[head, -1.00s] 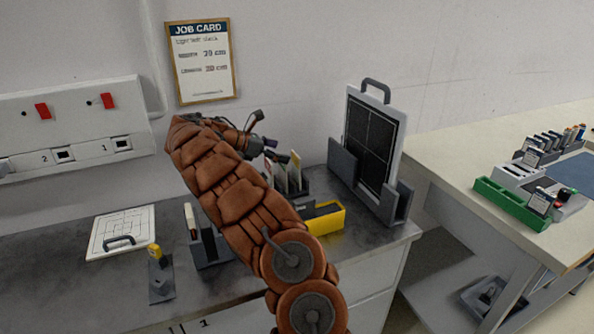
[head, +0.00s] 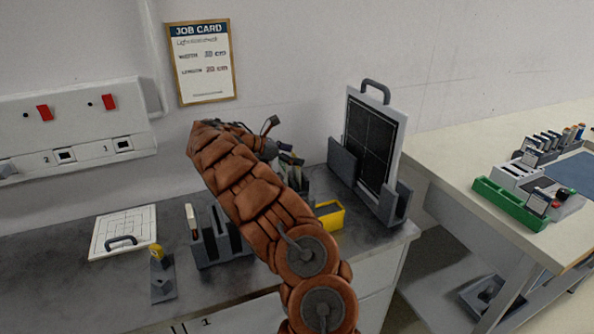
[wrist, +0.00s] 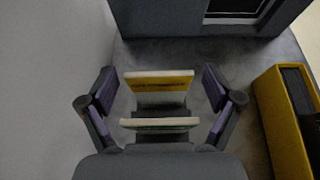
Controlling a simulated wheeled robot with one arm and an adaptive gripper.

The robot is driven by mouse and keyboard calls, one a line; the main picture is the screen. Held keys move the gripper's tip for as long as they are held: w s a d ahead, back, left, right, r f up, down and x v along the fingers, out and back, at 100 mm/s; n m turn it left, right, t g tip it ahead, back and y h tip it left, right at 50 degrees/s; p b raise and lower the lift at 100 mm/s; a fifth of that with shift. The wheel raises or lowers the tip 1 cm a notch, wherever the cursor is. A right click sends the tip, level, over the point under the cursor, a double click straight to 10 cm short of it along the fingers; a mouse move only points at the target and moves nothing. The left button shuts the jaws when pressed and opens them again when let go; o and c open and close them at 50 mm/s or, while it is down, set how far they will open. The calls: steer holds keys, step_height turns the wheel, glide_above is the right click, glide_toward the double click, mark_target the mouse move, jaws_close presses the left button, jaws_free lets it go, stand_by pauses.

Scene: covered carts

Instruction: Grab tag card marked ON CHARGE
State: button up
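Two upright cards show in the wrist view: one with a yellow band along its top (wrist: 158,85) and, closer to my palm, a pale one with a dark green line (wrist: 160,123). The yellow band has dark print too small to read, so I cannot tell which card says ON CHARGE. My gripper (wrist: 160,92) is open, one finger left and one right of the cards, with gaps on both sides. In the head view, my gripper (head: 275,143) is at the card rack (head: 294,178), which the arm partly hides.
A yellow bin (wrist: 286,125) stands close right of my gripper, also in the head view (head: 331,215). A grey holder with a dark panel (head: 372,150) stands further right. A slotted grey rack (head: 222,248) is front left. The wall is close behind.

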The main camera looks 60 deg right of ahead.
steer(key=c, duration=0.8)
steer(key=shift+r, duration=0.1)
